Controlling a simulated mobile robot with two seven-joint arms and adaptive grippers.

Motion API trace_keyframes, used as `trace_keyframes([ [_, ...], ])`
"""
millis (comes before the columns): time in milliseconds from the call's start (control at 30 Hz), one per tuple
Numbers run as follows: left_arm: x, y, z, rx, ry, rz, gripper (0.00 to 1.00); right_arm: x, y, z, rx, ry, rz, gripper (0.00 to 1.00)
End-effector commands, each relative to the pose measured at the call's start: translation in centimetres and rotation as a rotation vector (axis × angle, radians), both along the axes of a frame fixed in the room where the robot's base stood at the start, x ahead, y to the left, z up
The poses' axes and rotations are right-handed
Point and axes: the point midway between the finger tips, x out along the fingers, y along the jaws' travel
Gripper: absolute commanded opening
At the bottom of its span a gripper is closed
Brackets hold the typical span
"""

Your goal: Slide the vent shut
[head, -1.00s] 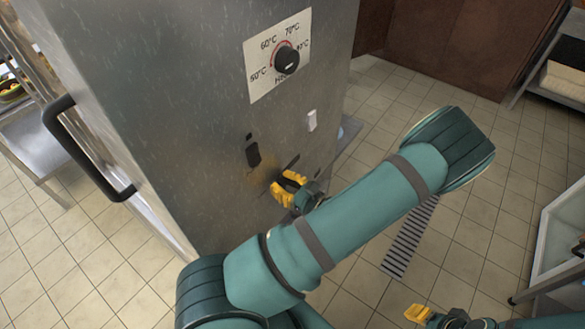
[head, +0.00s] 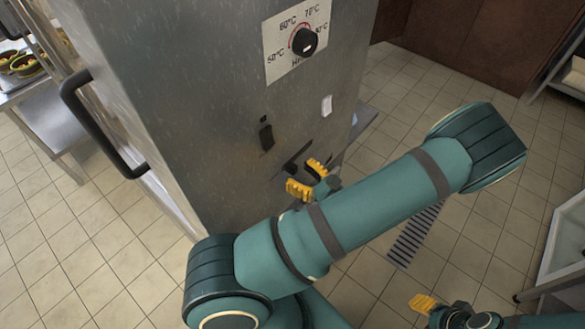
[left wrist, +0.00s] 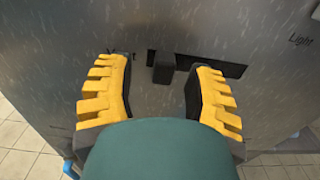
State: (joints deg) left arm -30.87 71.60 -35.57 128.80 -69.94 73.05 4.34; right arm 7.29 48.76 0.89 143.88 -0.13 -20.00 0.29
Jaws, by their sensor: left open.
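The vent slider is a small dark knob (left wrist: 164,68) in a black horizontal slot (left wrist: 222,69) on the grey metal cabinet front. The knob is near the slot's left end. The slot also shows in the head view (head: 297,157). My left gripper (head: 306,177) is open at the slot, its yellow fingers apart. In the left wrist view the knob lies between the two fingers, with gaps on both sides. A label is partly hidden by the left finger. My right gripper (head: 425,304) shows only in part at the bottom right; its opening is unclear.
The cabinet (head: 190,90) has a temperature dial (head: 304,41), a dark switch (head: 266,137), a white switch (head: 327,105) and a black handle (head: 98,125). A metal table (head: 45,115) stands left. Tiled floor lies open to the right, with a drain grate (head: 413,236).

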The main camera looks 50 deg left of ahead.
Motion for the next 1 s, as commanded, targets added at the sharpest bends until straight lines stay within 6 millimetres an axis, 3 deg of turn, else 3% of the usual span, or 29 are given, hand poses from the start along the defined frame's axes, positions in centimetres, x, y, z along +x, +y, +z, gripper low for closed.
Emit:
trace_keyframes([
  [200,0.6,-4.6,0.0,-0.001,-0.003,-0.003,0.53,0.0,0.0,0.0,0.0,0.0,0.0,0.47],
  [400,0.9,-7.6,0.0,-0.001,-0.001,0.0,0.53,0.0,0.0,0.0,0.0,0.0,0.0,0.47],
  [600,0.9,-8.8,0.0,0.0,0.001,0.003,0.53,0.0,0.0,0.0,0.0,0.0,0.0,0.47],
  [1000,0.9,-8.8,0.0,0.0,0.001,0.003,0.53,0.0,0.0,0.0,0.0,0.0,0.0,0.47],
])
